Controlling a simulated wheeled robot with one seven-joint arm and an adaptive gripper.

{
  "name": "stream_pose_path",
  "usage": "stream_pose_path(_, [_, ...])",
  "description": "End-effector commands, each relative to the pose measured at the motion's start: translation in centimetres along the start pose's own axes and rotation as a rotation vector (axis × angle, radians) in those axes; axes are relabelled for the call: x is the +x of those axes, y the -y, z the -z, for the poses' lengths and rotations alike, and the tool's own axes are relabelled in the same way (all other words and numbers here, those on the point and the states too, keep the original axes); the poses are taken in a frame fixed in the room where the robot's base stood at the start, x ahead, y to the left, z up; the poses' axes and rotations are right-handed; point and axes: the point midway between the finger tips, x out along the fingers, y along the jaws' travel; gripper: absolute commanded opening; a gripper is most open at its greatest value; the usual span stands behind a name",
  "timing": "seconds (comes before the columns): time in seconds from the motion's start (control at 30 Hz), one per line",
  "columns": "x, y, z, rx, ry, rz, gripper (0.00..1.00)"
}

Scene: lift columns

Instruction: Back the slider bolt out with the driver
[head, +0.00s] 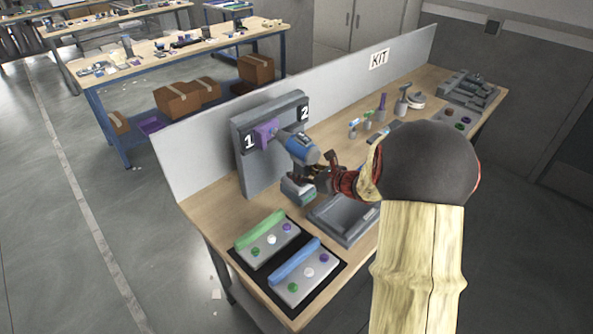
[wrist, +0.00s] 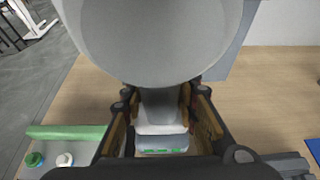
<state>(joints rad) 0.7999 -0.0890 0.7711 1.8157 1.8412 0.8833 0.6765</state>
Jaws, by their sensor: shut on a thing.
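The blue and grey driver (head: 299,148) is held level in front of the upright grey panel (head: 262,178). Its nose points at the purple slider block (head: 264,134) beside label 1 and appears to reach it. The slider bolt is hidden, and I cannot tell whether the bit sits on it. My gripper (head: 320,180) is shut around the driver's handle. In the wrist view the grey driver body (wrist: 150,40) fills the top, with my gripper's fingers (wrist: 162,112) on both sides of the handle.
A green-bar fixture (head: 261,236) and a blue-bar fixture (head: 300,270) lie on a black mat at the front. A grey tray (head: 340,226) is below my arm. A low wall (head: 210,150) runs along the back. Small tools and a KIT sign (head: 379,58) are farther right.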

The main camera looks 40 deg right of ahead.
Motion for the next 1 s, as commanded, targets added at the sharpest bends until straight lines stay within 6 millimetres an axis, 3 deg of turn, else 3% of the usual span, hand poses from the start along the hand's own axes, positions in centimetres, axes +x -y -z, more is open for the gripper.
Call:
stream_pose_path(0.6, [-2.8,0.1,0.8,-0.002,0.005,0.002,0.0])
stream_pose_path(1.0, [-3.1,0.1,1.0,-0.003,0.004,0.001,0.0])
